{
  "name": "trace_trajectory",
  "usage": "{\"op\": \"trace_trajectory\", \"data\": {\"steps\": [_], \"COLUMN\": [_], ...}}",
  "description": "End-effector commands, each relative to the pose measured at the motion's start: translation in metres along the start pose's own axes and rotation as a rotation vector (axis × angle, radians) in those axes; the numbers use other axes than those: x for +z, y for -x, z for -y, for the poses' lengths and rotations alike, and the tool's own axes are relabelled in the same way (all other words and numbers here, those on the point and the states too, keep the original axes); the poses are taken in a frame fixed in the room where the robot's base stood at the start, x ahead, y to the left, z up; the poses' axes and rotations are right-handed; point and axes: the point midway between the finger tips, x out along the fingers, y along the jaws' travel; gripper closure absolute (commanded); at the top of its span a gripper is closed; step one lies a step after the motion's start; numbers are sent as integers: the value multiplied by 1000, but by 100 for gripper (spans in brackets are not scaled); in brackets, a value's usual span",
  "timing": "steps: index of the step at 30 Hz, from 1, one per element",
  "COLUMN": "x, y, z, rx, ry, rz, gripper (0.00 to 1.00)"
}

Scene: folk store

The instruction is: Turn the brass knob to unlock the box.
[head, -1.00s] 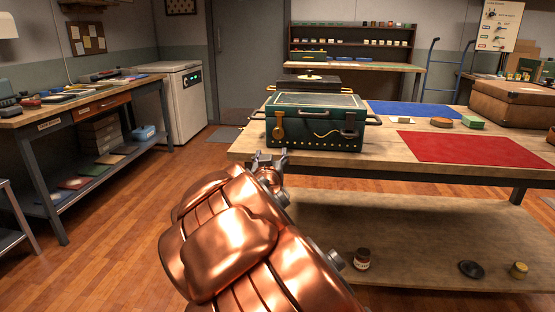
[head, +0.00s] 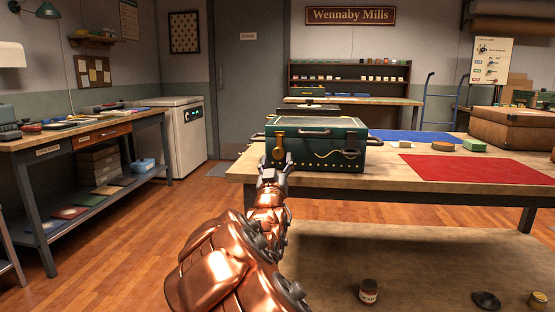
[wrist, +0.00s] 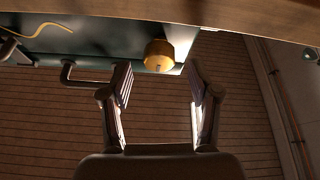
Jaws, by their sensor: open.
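The dark green box (head: 325,160) stands on the near left part of the wooden table. Its brass knob (head: 279,136) is on the left of the front face. My gripper (head: 275,162) is just in front of and below the knob, and partly covers its lower part. In the wrist view the knob (wrist: 159,56) shows between the two open fingertips (wrist: 160,72), with a gap on each side. How far the tips stand from it in depth I cannot tell.
The table (head: 410,179) also holds a red mat (head: 470,168), a blue mat (head: 425,137) and a brown case (head: 512,128). A jar (head: 369,291) stands on the lower shelf.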

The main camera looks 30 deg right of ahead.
Motion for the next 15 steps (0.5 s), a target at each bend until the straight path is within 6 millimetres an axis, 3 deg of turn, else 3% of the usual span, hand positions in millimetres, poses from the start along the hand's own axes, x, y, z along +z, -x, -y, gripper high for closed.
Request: {"op": "trace_trajectory", "data": {"steps": [6,15], "x": [2,2], "y": [-20,-31], "z": [0,-1], "rx": [1,0], "ry": [0,1], "rz": [0,4], "gripper": [38,38]}}
